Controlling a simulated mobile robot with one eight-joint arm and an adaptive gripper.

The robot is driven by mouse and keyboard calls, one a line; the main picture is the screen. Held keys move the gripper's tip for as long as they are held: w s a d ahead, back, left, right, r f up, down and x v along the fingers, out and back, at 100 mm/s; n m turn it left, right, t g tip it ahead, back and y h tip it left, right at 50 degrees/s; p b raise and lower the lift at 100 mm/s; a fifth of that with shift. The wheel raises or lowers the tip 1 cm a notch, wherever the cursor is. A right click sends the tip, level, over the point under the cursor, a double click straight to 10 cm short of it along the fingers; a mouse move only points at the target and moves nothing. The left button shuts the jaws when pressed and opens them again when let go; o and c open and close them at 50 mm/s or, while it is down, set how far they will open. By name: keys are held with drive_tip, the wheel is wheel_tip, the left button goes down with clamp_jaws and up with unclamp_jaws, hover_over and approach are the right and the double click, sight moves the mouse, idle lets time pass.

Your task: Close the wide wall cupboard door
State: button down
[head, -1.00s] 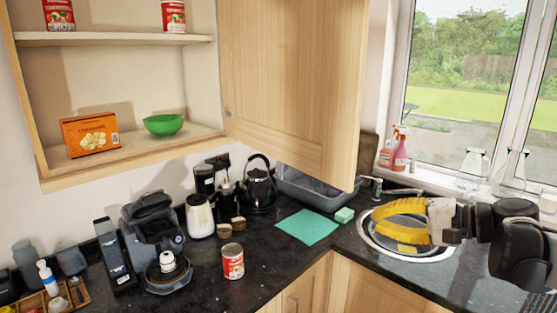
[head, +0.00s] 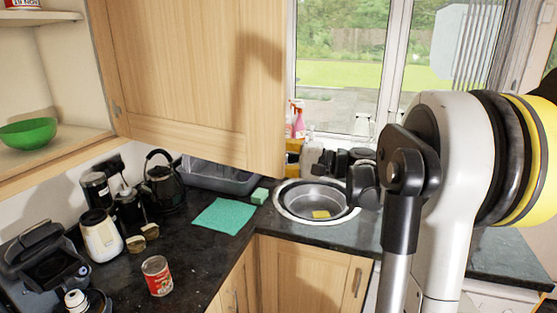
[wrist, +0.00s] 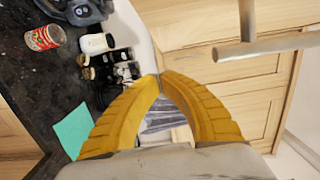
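The wide wall cupboard door (head: 190,75) is light wood and stands open, hinged on the left to the cupboard (head: 60,160). Its inner face is toward me in the head view. My gripper (head: 292,158) is by the door's lower free edge, on its far side, and the door partly hides its yellow fingers. In the wrist view the yellow fingers (wrist: 160,76) meet at their tips with nothing between them. A wooden panel with a bar handle (wrist: 265,45) shows close beyond them, likely the door's outer face. Whether they touch the door I cannot tell.
A green bowl (head: 28,133) sits on the cupboard's lower shelf. Below, the dark counter holds a kettle (head: 163,182), a can (head: 157,276), a teal cloth (head: 223,216) and a sink (head: 315,202). A window (head: 345,60) is behind. My arm fills the right side.

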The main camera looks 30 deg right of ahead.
sight(247, 161)
drive_tip(key=a, duration=0.2)
drive_tip(key=s+a, duration=0.1)
drive_tip(key=a, duration=0.1)
drive_tip(key=shift+a, duration=0.15)
drive_tip(key=shift+s, duration=0.15)
